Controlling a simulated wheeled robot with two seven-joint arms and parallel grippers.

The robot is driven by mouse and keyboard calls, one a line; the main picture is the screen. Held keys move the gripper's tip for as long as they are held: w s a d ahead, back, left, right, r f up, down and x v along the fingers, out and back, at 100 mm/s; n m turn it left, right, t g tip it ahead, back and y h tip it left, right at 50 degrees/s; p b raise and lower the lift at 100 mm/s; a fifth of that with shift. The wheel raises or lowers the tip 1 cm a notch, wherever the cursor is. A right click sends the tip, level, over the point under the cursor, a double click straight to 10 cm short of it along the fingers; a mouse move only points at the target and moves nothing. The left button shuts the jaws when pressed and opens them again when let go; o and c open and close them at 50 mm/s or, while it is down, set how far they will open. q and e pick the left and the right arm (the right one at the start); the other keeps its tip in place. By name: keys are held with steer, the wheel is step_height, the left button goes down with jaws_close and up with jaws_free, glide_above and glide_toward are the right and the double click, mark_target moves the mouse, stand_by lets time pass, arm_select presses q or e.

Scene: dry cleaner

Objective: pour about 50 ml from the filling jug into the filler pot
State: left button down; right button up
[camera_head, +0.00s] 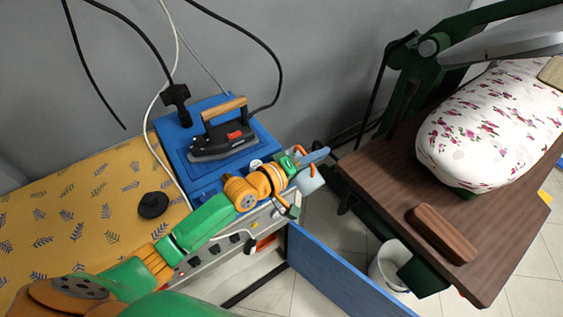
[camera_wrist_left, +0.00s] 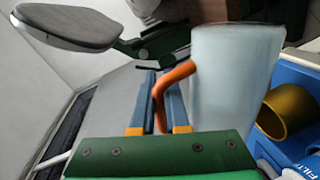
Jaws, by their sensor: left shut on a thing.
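My left gripper (camera_head: 318,157) is shut on the orange handle of the filling jug, a pale translucent vessel (camera_head: 309,181). In the left wrist view, the blue fingers (camera_wrist_left: 158,102) close around the handle beside the jug (camera_wrist_left: 232,75). The jug is held in the air past the blue station's right end. Its liquid level does not show, and I cannot tell its exact tilt. A brass-coloured round opening (camera_wrist_left: 292,108), apparently the filler pot, sits in the blue housing just beside the jug in the wrist view. My arm hides it in the head view. My right gripper is out of view.
An iron (camera_head: 224,138) stands on the blue station (camera_head: 178,138), with cables above. A black round knob (camera_head: 153,205) is on the yellow leaf-patterned cloth (camera_head: 100,215). A brown press table (camera_head: 400,190) with a floral pad (camera_head: 490,125) stands right. A bucket (camera_head: 385,272) is below.

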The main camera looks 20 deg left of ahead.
mark_target(319, 178)
arm_select(q)
steer(key=shift+w+a+r+n+b, duration=0.4)
steer(key=shift+w+a+n, duration=0.1)
steer(key=shift+a, duration=0.15)
stand_by(1.2)
steer(key=shift+w+a+r, duration=0.1)
steer(key=shift+a+r, duration=0.05)
stand_by(0.3)
steer(key=shift+r+n, duration=0.15)
steer(key=shift+n, duration=0.25)
